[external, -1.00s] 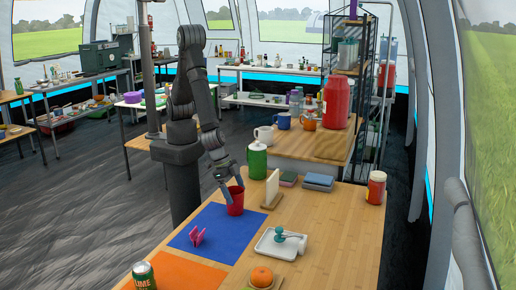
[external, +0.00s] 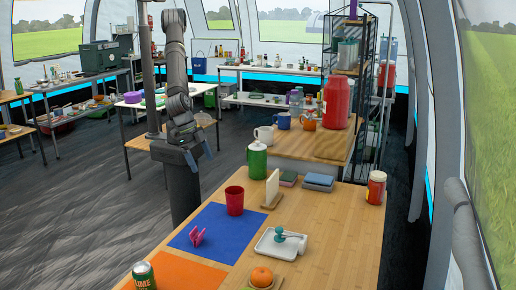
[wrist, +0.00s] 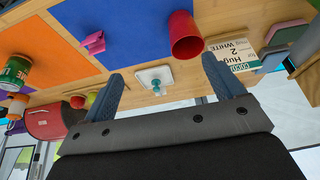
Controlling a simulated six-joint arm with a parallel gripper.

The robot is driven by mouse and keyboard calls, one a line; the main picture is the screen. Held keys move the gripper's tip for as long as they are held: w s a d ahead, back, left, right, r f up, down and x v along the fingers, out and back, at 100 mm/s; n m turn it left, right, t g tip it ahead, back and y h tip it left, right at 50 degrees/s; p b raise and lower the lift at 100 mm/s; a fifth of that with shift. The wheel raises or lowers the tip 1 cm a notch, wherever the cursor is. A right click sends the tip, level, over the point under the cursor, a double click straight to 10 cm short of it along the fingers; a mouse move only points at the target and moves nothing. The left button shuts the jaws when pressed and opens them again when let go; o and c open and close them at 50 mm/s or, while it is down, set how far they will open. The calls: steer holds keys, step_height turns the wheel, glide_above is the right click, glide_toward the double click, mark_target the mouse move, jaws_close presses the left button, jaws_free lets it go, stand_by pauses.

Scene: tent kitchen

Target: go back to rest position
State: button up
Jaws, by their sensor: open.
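My gripper (external: 199,153) is raised and drawn back close to my arm's column, left of and apart from the table. In the wrist view my gripper (wrist: 166,88) shows two blue-grey fingers spread wide with nothing between them. In the wrist view, the red cup (wrist: 186,36) and the blue mat (wrist: 135,30) appear beyond the fingers. A pink clip-like object (external: 198,236) sits on the blue mat.
The wooden table (external: 330,230) also holds a white tray (external: 268,245) with a teal item, an orange (external: 261,277), a green can (external: 144,277), an orange mat (external: 180,272) and a red-and-white jar (external: 376,188). A green-and-white container (external: 257,161) stands behind. Space around the gripper looks clear.

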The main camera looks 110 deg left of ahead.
step_height(320, 180, up, 16)
steer(key=f, duration=0.1)
steer(key=w+a+r+n, duration=0.1)
steer(key=w+a, duration=0.2)
steer(key=w, duration=0.2)
steer(key=shift+w+a+r+y, duration=0.25)
steer(key=shift+w+a+y, duration=0.05)
steer(key=shift+w+a, duration=0.1)
steer(key=shift+o, duration=1.4)
